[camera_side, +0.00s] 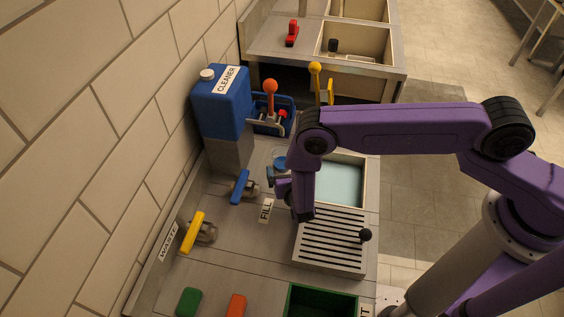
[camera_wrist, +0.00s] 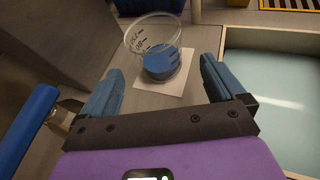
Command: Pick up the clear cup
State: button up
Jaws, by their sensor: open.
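The clear cup (camera_wrist: 158,50) has measuring marks and blue liquid in its lower part. It stands on a white square (camera_wrist: 176,88) on the grey counter, in the upper middle of the wrist view. In the side view the cup (camera_side: 280,162) is small, just past my gripper and left of the basin. My gripper (camera_wrist: 160,72) is open, with one blue finger to each side of the picture and the cup ahead between their lines. Nothing is held. In the side view my gripper (camera_side: 279,182) is partly hidden by my wrist.
A water-filled basin (camera_side: 342,180) and a slatted drain tray (camera_side: 330,240) lie to the right. The blue CLEANER container (camera_side: 220,105) and an orange-knobbed lever (camera_side: 270,88) stand behind. Blue (camera_side: 240,187) and yellow (camera_side: 194,232) valve handles are at left.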

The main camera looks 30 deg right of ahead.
jog(key=shift+x, duration=3)
jog(key=shift+a, duration=0.1)
jog(key=shift+c, duration=0.3)
jog(key=c, duration=1)
